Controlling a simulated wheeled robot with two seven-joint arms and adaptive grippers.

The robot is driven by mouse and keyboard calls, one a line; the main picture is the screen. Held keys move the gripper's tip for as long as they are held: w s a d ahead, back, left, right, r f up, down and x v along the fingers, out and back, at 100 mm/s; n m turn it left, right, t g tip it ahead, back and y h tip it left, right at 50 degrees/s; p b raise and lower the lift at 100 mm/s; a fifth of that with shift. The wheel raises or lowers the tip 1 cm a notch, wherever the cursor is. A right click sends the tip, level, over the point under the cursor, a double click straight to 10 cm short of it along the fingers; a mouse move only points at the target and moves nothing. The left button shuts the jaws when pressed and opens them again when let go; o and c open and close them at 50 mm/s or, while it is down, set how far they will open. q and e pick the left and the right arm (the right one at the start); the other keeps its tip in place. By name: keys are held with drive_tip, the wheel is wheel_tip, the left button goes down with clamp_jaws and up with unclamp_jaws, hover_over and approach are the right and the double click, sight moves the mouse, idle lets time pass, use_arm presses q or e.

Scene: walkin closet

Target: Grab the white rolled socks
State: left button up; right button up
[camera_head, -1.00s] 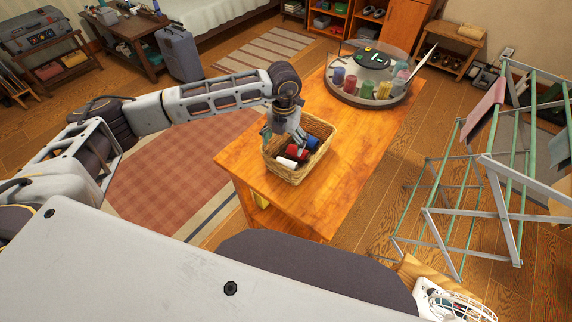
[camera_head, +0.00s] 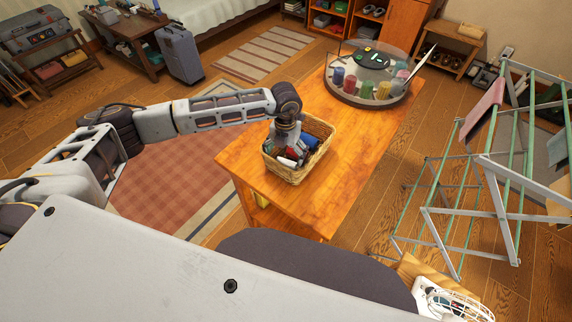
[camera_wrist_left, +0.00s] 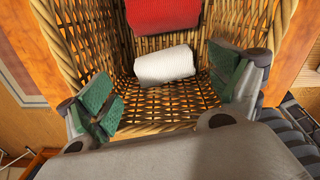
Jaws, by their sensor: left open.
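The white rolled socks (camera_wrist_left: 165,65) lie in the wicker basket (camera_wrist_left: 285,18), beside red rolled socks (camera_wrist_left: 163,13), in the left wrist view. In the head view the white socks (camera_head: 287,162) are near the basket's front left side, partly hidden by my gripper. My left gripper (camera_wrist_left: 170,88) is open, its green-padded fingers (camera_wrist_left: 100,102) spread to either side of the white socks and apart from them. In the head view my left gripper (camera_head: 282,148) reaches down into the basket (camera_head: 322,155). My right gripper is not in view.
The basket stands on an orange wooden table (camera_head: 345,185). Blue rolled socks (camera_head: 310,141) lie in the basket. A round display case (camera_head: 370,80) with coloured rolls stands at the table's far end. A drying rack (camera_head: 470,180) stands at the right.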

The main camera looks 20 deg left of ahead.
sight(287, 159)
use_arm(q)
drive_tip(key=f, duration=0.3)
drive_tip(key=shift+d+f+p, duration=0.2)
drive_tip(key=shift+p, duration=0.1)
drive_tip(key=shift+f, duration=0.15)
drive_tip(key=c, duration=0.9)
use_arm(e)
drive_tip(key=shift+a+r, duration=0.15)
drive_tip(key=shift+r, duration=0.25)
